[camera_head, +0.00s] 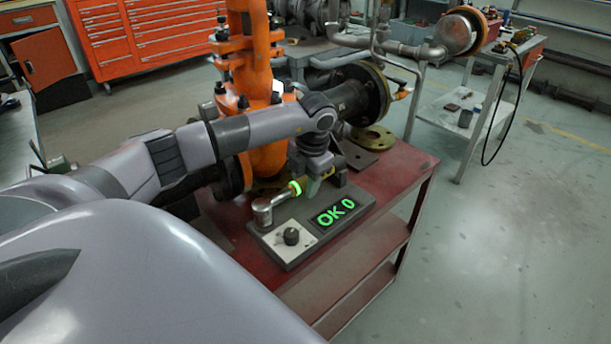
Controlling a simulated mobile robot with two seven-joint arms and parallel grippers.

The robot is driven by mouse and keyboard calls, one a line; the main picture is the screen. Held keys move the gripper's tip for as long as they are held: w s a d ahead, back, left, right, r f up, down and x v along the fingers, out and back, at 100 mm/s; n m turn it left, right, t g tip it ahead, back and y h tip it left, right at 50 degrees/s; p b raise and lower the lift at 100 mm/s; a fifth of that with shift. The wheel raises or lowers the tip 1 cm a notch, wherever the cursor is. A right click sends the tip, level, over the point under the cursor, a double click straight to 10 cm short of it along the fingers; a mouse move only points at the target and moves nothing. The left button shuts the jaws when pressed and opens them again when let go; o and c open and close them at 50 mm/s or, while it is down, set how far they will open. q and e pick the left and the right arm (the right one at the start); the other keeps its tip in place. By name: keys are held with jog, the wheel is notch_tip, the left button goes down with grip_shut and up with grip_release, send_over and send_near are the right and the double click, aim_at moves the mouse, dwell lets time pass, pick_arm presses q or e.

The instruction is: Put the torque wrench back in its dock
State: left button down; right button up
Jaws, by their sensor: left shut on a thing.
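The torque wrench (278,200) has a silver head and shaft and a bright green ring, with its handle running back under my left gripper. The dock (293,262) is a dark grey block on the red cart, with a black knob on a pale plate and a display reading "OK 0" in green. My left gripper (312,183) is shut on the torque wrench at its handle, over the back of the dock. The wrench head is over the dock's left end; I cannot tell whether it touches the dock. The fingertips are partly hidden. My right gripper is out of view.
The red cart (398,188) carries the dock and an orange gate valve (258,75) with a dark flanged pipe (352,98) close behind my left arm. A flat flange ring (373,137) lies at the back right. The cart top right of the dock is clear.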

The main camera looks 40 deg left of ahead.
pick_arm(q)
jog(key=shift+r, duration=0.15)
jog(key=c, duration=0.6)
grip_release()
jog(key=r, duration=0.4)
jog(key=d+r, duration=0.1)
jog(key=r, duration=0.2)
jog(key=shift+d+p, duration=0.1)
jog(key=shift+p, duration=0.25)
